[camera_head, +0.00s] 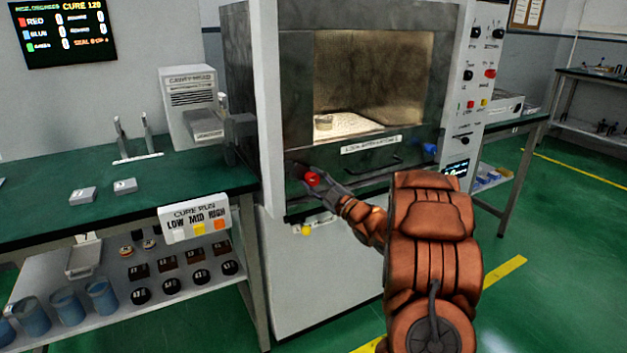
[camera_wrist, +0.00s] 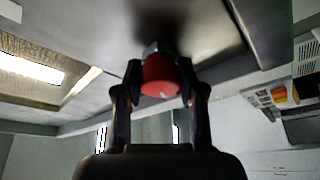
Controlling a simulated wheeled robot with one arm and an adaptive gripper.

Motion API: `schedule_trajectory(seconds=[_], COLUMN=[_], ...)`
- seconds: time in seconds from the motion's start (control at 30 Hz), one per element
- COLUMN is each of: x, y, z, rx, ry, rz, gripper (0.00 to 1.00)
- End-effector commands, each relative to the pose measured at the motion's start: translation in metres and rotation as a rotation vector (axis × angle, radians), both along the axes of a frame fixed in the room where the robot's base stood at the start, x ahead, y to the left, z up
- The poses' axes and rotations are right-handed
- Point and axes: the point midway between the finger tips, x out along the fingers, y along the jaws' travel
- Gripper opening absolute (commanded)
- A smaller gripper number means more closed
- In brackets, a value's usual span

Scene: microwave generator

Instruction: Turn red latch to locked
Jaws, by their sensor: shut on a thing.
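The red latch (camera_head: 312,179) is a small round red knob on the lower left of the microwave generator's front, below the chamber opening. My gripper (camera_head: 322,187) reaches it from the right in the head view and partly covers it. In the wrist view the red latch (camera_wrist: 161,75) sits between the two dark fingers of my gripper (camera_wrist: 160,88), which are shut on it from both sides. A small white mark shows on the knob's lower edge. Its locked or unlocked position cannot be read from these views.
A green-topped bench (camera_head: 60,215) with a cure sign (camera_head: 195,217) stands at left. Green floor is clear at right.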

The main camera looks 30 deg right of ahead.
Motion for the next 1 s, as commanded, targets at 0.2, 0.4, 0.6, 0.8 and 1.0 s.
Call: schedule_trajectory(seconds=[0.2,0.4,0.6,0.8,1.0], x=[0.0003,0.0004,0.0006,0.0005,0.0001], y=[0.0005,0.0006,0.0008,0.0009,-0.0001], z=[0.0004,0.0006,0.0006,0.0005,0.0002], rx=[0.056,0.07,0.07,0.07,0.069], ry=[-0.007,-0.008,-0.008,-0.008,-0.007], rz=[0.001,0.002,0.002,0.002,0.0], gripper=[0.04,0.04,0.04,0.49,0.64])
